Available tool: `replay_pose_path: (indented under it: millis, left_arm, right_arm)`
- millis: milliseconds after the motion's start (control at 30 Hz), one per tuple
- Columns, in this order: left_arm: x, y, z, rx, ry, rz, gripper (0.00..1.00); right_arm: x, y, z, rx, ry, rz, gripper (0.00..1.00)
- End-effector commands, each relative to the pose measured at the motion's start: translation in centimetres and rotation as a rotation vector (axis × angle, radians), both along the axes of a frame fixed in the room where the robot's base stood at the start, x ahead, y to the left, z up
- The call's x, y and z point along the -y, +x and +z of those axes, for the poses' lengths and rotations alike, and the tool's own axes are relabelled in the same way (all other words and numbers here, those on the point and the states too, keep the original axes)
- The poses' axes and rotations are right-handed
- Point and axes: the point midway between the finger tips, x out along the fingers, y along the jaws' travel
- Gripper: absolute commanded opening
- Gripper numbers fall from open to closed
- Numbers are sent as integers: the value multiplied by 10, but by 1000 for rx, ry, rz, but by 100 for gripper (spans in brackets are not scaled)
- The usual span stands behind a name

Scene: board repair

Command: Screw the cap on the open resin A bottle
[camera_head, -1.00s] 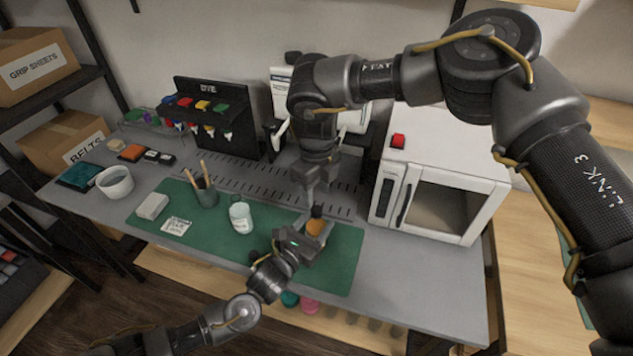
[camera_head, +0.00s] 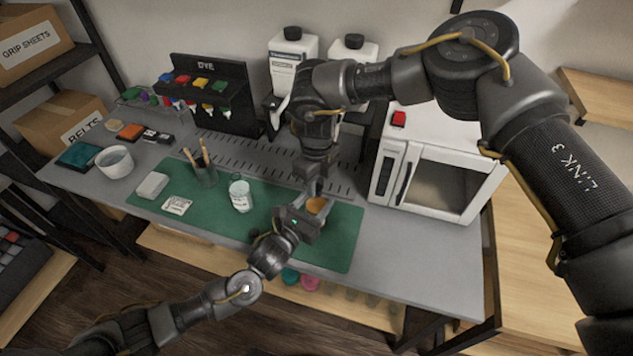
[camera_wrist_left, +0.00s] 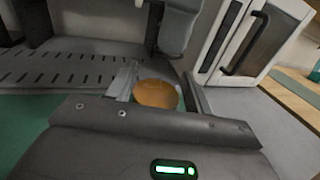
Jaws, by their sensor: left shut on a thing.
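My left gripper (camera_head: 312,217) is shut around an amber, round-topped thing (camera_head: 317,205), probably the resin bottle, over the right part of the green mat (camera_head: 345,240). Its amber round top (camera_wrist_left: 156,94) shows between the fingers in the left wrist view. No label is visible on it. My right gripper (camera_head: 318,187) points down just behind and above it, and its lower end also shows in the left wrist view (camera_wrist_left: 176,40). I cannot make out its jaws, or a cap in them.
A labelled jar (camera_head: 240,196), a pencil cup (camera_head: 206,174) and a white block (camera_head: 152,185) stand left on the mat. Two white bottles with black caps (camera_head: 292,50) stand behind. A white oven (camera_head: 440,170) is close on the right. The front right tabletop is clear.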

Motion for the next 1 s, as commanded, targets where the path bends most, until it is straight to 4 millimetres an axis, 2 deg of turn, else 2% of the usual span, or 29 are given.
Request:
replay_pose_path:
  millis: [33,100,267,367,800,1000]
  left_arm:
    - [0,0,0,1,1,1,0]
    - [0,0,0,1,1,1,0]
    - [0,0,0,1,1,1,0]
    - [0,0,0,1,1,1,0]
    - [0,0,0,0,0,0,0]
    - [0,0,0,0,0,0,0]
  right_arm:
    - [0,0,0,0,0,0,9]
    - [0,0,0,0,0,0,0]
    - [0,0,0,0,1,-42,0]
    - [-1,-1,-1,-2,5,-210,0]
    - [-1,-1,-2,-6,1,-1468,0]
    - [0,0,-1,-1,0,-1984,0]
